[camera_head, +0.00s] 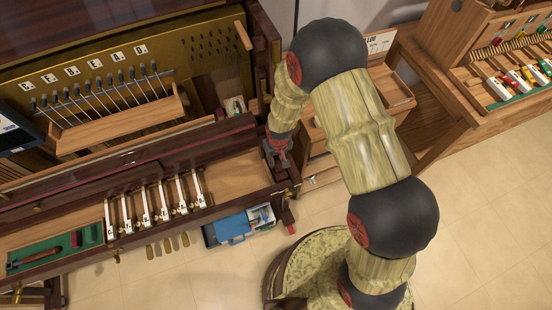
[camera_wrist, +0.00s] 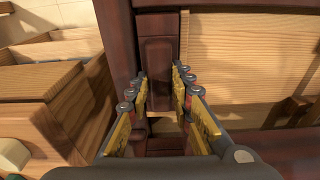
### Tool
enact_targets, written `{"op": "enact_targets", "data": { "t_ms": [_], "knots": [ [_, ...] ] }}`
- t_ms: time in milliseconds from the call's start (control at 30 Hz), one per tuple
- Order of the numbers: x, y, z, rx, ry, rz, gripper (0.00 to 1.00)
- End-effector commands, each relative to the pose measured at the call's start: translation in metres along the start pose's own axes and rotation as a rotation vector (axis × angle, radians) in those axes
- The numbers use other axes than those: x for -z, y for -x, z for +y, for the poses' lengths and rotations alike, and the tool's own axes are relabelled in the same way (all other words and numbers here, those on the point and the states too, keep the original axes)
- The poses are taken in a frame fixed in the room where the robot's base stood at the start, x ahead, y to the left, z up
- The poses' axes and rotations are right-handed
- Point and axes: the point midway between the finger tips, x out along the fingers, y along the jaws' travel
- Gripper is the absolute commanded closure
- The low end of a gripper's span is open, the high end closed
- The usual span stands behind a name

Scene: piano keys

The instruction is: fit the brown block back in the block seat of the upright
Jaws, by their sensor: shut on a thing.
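The upright (camera_head: 130,160), a dark red-brown piano with its front open, fills the left of the head view. My gripper (camera_head: 279,150) is at the right end of its keybed, by the dark cheek. In the wrist view my gripper (camera_wrist: 160,82) is shut on the brown block (camera_wrist: 158,62), a dark red-brown piece between the two yellow-padded fingers. The block lies close along the dark side post (camera_wrist: 118,38). A small pale gap (camera_wrist: 163,126) shows below the block between the fingers. I cannot tell whether the block touches the seat; the arm and fingers hide part of it.
White keys (camera_head: 155,205) stand on the keybed, with a green tray (camera_head: 55,252) of tools at its left end. A blue case (camera_head: 232,228) lies on the floor below. A wooden workbench (camera_head: 480,75) stands at right. The tiled floor at lower right is clear.

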Motion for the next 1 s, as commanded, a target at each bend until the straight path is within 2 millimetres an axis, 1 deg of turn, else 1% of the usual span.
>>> {"op": "enact_targets", "data": {
  "t_ms": [133,167,500,833,933,1000],
  "knots": [
    [0.001,0.0,0.0,0.0,0.0,0.001,1.0],
    [0.001,0.0,0.0,0.0,0.0,0.001,0.76],
    [0.0,0.0,0.0,0.0,0.0,0.001,0.57],
    [0.0,0.002,0.0,0.0,0.0,0.0,0.57],
    [0.002,0.009,0.0,0.0,0.0,0.003,0.57],
    [0.002,0.018,0.0,0.0,0.0,0.004,0.57]
  ]
}}
